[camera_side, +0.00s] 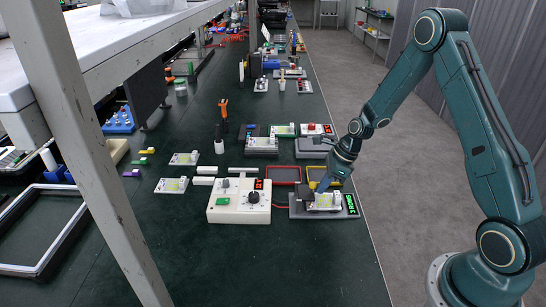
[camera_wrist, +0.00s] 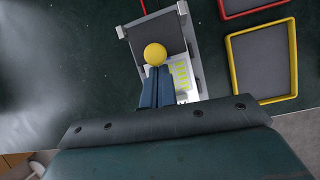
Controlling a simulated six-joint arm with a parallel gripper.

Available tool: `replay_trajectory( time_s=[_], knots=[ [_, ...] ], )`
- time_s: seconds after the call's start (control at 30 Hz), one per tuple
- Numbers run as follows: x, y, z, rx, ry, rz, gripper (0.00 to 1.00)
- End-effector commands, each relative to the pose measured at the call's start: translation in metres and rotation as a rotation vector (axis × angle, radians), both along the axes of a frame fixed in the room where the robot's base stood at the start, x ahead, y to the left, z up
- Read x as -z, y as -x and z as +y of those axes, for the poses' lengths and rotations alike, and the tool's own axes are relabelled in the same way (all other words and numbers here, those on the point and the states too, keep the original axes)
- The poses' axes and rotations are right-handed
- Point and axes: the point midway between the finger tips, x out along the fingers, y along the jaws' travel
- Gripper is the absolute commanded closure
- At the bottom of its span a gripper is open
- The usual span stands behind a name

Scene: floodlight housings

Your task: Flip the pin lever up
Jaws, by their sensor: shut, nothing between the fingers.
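The pin lever shows in the wrist view as a round yellow knob (camera_wrist: 155,54); its shaft is hidden. My gripper (camera_wrist: 154,72) is shut and empty, its blue fingertips right at the near edge of the knob. I cannot tell whether they touch it. Below the knob is a white board (camera_wrist: 183,76) with yellow-green markings, on a dark fixture (camera_wrist: 157,33). In the side view my gripper (camera_side: 321,187) points down over the same dark fixture (camera_side: 300,211) and partly hides the white board (camera_side: 326,201) and the lever.
A green-lit display (camera_side: 351,203) is at the fixture's right end. A cream control box (camera_side: 240,208) with black knobs stands to the left. Red (camera_side: 285,175) and yellow (camera_side: 340,173) framed trays lie behind. More boards stand farther back. Bare green table lies in front.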

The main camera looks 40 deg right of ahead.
Motion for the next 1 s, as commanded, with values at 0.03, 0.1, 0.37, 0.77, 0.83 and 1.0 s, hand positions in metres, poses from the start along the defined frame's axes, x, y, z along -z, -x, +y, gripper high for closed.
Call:
replay_trajectory(
  time_s=[0.03, 0.1, 0.37, 0.77, 0.83, 1.0],
  knots=[
    [-0.001, 0.0, 0.0, -0.001, 0.003, 0.001, 1.0],
    [-0.001, -0.001, 0.001, -0.002, 0.008, 0.006, 1.0],
    [-0.004, -0.002, 0.002, -0.001, 0.036, 0.034, 1.0],
    [-0.007, -0.003, 0.003, -0.001, 0.073, 0.072, 1.0],
    [-0.008, -0.004, 0.004, -0.002, 0.081, 0.08, 1.0],
    [-0.011, -0.006, 0.005, -0.003, 0.109, 0.105, 1.0]
  ],
)
